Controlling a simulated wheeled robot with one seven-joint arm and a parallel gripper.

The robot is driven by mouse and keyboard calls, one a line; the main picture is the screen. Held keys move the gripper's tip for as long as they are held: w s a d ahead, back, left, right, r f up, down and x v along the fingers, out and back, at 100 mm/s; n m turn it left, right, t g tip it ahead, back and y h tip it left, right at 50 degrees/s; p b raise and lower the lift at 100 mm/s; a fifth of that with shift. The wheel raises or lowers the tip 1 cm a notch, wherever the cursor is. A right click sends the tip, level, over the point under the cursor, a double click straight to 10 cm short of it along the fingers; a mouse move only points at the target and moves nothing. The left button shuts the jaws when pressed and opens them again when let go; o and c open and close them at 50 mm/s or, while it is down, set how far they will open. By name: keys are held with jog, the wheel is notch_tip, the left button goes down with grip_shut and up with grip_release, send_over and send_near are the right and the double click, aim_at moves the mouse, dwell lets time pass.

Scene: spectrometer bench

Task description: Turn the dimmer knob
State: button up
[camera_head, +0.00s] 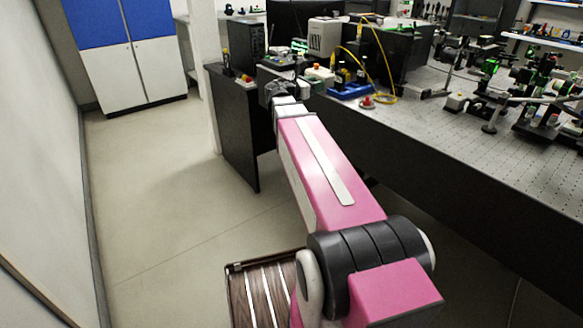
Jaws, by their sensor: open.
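My pink arm reaches away from me to the near left edge of the optical bench (470,150). My gripper (280,88), dark and small, is at the arm's far end. It is open, but its fingertips are hard to make out. A grey control box (283,60) with small coloured buttons or knobs stands just beyond and above it in the picture. I cannot tell which part is the dimmer knob, or whether my gripper touches the box.
A white device (320,75), a blue tray (350,91) and a red button (366,102) stand right of my gripper, with yellow cable (384,60) looping behind. Optics fill the bench's right. A black cabinet (237,130) stands left of the arm; the floor (160,200) farther left is clear.

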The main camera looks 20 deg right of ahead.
jog(key=s+a+n, duration=0.2)
jog(key=s+a, duration=0.2)
jog(key=a, duration=0.6)
jog(key=s+a+f+m+g+y, duration=0.1)
jog(key=s+f+m+y, duration=0.1)
jog(key=f, duration=0.7)
jog(key=s+f+m+g+y, duration=0.2)
jog(key=s+f+m+y, duration=0.1)
jog(key=f+m+y, duration=0.2)
jog(key=s+a+f+m+g+y, duration=0.1)
jog(key=s+f+m+y, duration=0.2)
jog(key=f+m, duration=0.4)
jog(key=shift+a+f+y, duration=0.3)
jog(key=shift+f+y, duration=0.1)
jog(key=shift+f, duration=2.6)
jog(key=shift+g, duration=0.3)
jog(key=s+a+f+m+g+y, duration=0.1)
jog(key=s+a+f+m+y, duration=0.5)
jog(key=f+m, duration=0.2)
jog(key=shift+s+f+m+g, duration=0.15)
jog(key=shift+f+m+g, duration=0.15)
jog(key=shift+m, duration=0.4)
